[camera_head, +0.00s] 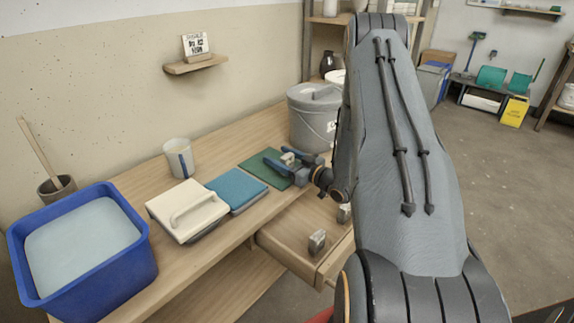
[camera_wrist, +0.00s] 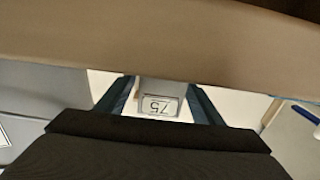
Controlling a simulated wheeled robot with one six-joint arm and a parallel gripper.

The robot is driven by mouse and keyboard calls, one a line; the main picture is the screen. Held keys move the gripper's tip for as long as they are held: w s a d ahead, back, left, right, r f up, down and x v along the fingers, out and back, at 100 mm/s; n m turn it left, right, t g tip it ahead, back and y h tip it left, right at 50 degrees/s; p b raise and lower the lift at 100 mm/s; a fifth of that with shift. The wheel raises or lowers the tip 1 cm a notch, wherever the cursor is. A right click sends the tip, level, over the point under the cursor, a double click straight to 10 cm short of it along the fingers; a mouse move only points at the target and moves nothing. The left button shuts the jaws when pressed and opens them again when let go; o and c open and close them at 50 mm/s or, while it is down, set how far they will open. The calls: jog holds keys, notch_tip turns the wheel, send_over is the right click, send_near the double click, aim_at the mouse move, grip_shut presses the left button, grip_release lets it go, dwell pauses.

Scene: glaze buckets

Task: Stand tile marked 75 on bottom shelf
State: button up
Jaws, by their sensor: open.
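A small pale tile marked 75 (camera_wrist: 158,106) shows between the two fingers of my gripper (camera_wrist: 158,92) in the wrist view, its number upside down in the picture. In the head view my gripper (camera_head: 284,163), with blue fingers, is low over the green mat (camera_head: 258,168) on the bench. A small pale block (camera_head: 288,157) shows between its fingers there, its mark too small to read. The jaws are open around the tile; I cannot tell whether a finger touches it. I cannot tell which surface is the bottom shelf.
An open drawer (camera_head: 290,246) below the bench holds small grey blocks (camera_head: 317,240). A grey lidded bucket (camera_head: 312,118) stands behind my gripper. A blue sponge (camera_head: 237,189), white handled block (camera_head: 187,208), cup (camera_head: 179,158) and blue basin (camera_head: 130,255) are to the left. A wall shelf (camera_head: 196,65) holds a sign.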

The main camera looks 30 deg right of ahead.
jog(key=shift+w+a, duration=0.1)
jog(key=shift+w, duration=0.2)
jog(key=c, duration=1.3)
notch_tip(320, 180, up, 10)
jog(key=shift+s+a+r+m+t+h+p, duration=0.15)
jog(key=shift+s+a+r+m+h+p, duration=0.7)
jog(key=shift+a, duration=2.35)
jog(key=shift+s+a+r+m+t+h+p, duration=0.15)
jog(key=shift+a+r+m+h+p, duration=0.35)
jog(key=shift+a+r+h+p, duration=1.85)
jog(key=shift+s+a+r+m+t+y+p, duration=0.15)
jog(key=shift+s+a+m+p, duration=0.4)
jog(key=shift+a, duration=3.55)
jog(key=shift+w+f, duration=0.1)
jog(key=shift+w, duration=0.1)
